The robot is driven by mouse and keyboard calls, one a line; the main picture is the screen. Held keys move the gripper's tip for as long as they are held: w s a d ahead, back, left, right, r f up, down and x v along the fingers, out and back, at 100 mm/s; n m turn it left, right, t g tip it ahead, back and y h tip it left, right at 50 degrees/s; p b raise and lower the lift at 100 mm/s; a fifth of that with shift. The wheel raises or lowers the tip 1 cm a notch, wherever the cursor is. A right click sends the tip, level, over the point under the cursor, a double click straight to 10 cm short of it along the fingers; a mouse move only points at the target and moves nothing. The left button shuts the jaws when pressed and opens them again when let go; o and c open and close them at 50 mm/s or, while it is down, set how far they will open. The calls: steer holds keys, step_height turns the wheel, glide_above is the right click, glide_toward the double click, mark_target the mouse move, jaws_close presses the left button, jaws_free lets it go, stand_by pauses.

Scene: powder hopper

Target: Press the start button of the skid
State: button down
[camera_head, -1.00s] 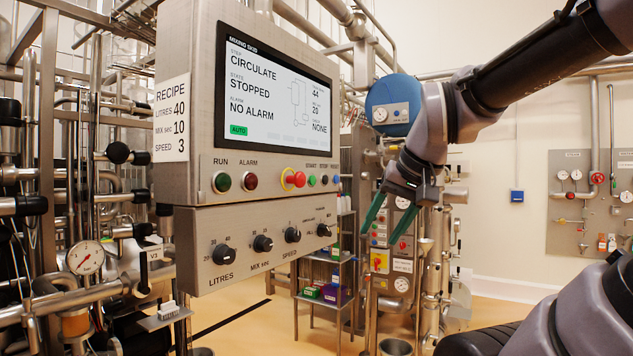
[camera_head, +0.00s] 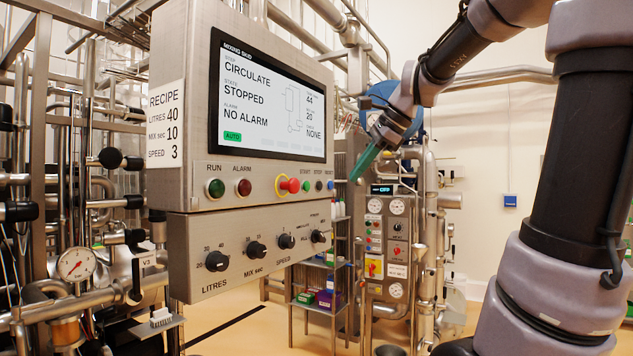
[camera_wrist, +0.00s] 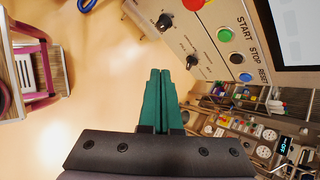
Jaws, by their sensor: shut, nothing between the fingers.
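The skid's control panel (camera_head: 180,100) fills the left and middle of the head view. Its green start button (camera_head: 306,186) sits under the START label, between the red emergency stop (camera_head: 290,185) and the dark stop button (camera_head: 319,186). In the wrist view the start button (camera_wrist: 225,35) is at upper right, with the stop button (camera_wrist: 237,58) and blue reset button (camera_wrist: 246,77) below it. My gripper (camera_head: 356,177) has its green fingers shut and empty, apart from the panel and right of the buttons. Its fingertips (camera_wrist: 160,72) show in the wrist view, away from the start button.
The screen (camera_head: 270,95) reads CIRCULATE, STOPPED, NO ALARM. Selector knobs (camera_head: 256,248) stick out below the buttons. A second panel with gauges (camera_head: 388,240) stands behind my gripper, beside a shelf (camera_head: 318,285). Pipework fills the left side.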

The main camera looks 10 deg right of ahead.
steer(key=w+d+r+m, duration=0.1)
steer(key=w+r+m, duration=0.1)
steer(key=w+m, duration=0.2)
steer(key=w+d+r+m+y, duration=0.1)
steer(key=w+r+m, duration=0.1)
steer(key=w+m, duration=0.2)
steer(key=shift+w+r, duration=0.4)
steer(key=shift+w, duration=0.35)
glide_toward(308, 190)
step_height(308, 190, down, 4)
steer(key=shift+w+a+f, duration=0.15)
steer(key=shift+w+a, duration=1.2)
steer(key=shift+a, duration=0.05)
